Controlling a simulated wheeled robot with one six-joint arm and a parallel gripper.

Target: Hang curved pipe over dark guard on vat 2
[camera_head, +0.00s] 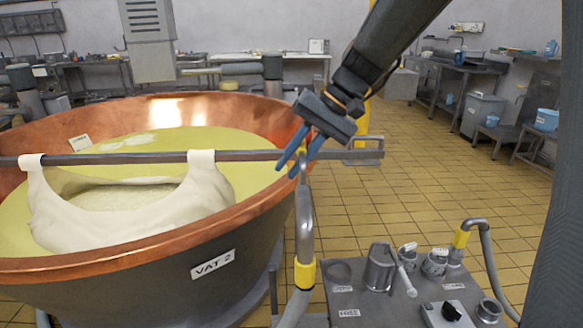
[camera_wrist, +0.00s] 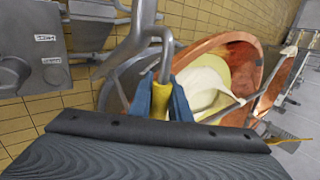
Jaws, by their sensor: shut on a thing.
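My gripper (camera_head: 304,150) is at the right of vat 2 (camera_head: 150,295), just outside its copper rim. Its blue fingers are shut on the yellow end of the grey curved pipe (camera_head: 304,215). In the wrist view, the yellow part (camera_wrist: 161,100) sits between the fingers, with the bent grey pipe (camera_wrist: 165,62) beyond it. In the head view the pipe runs down from the fingers to a lower yellow band and a grey hose, beside the vat wall. I cannot clearly single out a dark guard.
A grey bar (camera_head: 110,158) crosses vat 2 and extends past its rim behind my gripper; a pale cloth (camera_head: 130,215) hangs from it. A metal panel (camera_head: 375,308) with fittings stands at front right. Another hose (camera_head: 488,255) rises there. Yellow tiled floor (camera_head: 420,165) is open behind.

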